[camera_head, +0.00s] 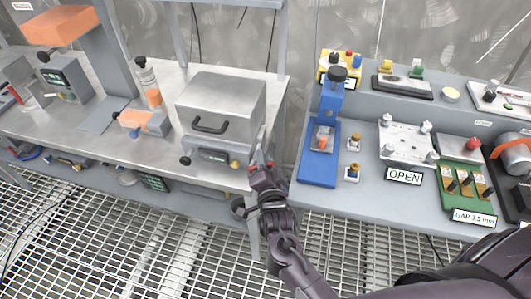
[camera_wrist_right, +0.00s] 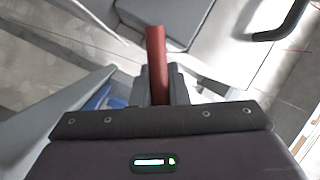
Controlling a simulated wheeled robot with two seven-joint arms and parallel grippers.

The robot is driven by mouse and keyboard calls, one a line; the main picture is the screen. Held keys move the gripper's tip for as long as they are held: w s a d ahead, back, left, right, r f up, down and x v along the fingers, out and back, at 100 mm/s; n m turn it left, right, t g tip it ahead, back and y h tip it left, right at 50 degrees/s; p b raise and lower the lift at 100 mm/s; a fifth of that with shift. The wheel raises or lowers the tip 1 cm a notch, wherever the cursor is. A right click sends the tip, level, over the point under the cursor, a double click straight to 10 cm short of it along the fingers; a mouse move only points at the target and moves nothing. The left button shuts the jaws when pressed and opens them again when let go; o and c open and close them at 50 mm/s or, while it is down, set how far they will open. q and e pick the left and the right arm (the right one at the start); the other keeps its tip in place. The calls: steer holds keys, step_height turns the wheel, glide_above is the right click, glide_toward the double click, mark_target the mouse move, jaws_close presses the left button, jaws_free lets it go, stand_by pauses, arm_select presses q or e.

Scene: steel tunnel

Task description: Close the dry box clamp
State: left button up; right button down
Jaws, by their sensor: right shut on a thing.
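The dry box (camera_head: 222,100) is a grey metal box with a dark front handle (camera_head: 210,125). It stands on the left bench, and its lid looks down. My right gripper (camera_head: 262,172) is at the box's front right corner. In the right wrist view, my right gripper (camera_wrist_right: 160,88) is shut on a red clamp lever (camera_wrist_right: 156,48), which sticks out past the fingertips. In the head view the gripper mostly hides the lever, and the rest of the clamp is hard to make out. My left gripper is not in view.
The left bench (camera_head: 90,135) also holds an orange-and-grey device (camera_head: 145,122) left of the box. A gap separates it from the right bench (camera_head: 330,200), with a blue press (camera_head: 320,165), a white plate above an OPEN sign (camera_head: 404,177) and a green board (camera_head: 465,190). The floor is metal grating.

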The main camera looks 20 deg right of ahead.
steer(key=n+p, duration=0.1)
steer(key=n+g+p, duration=0.1)
steer(key=shift+w+a+r+p, duration=0.15)
steer(key=shift+a+r+p, duration=0.1)
steer(key=shift+r+p, duration=0.05)
stand_by(0.4)
steer(key=c, duration=1.4)
jaws_free()
steer(key=f+b+v, duration=0.1)
steer(key=v, duration=0.6)
steer(key=shift+s+r, duration=0.35)
steer(key=shift+r, duration=0.15)
steer(key=shift+a, duration=0.1)
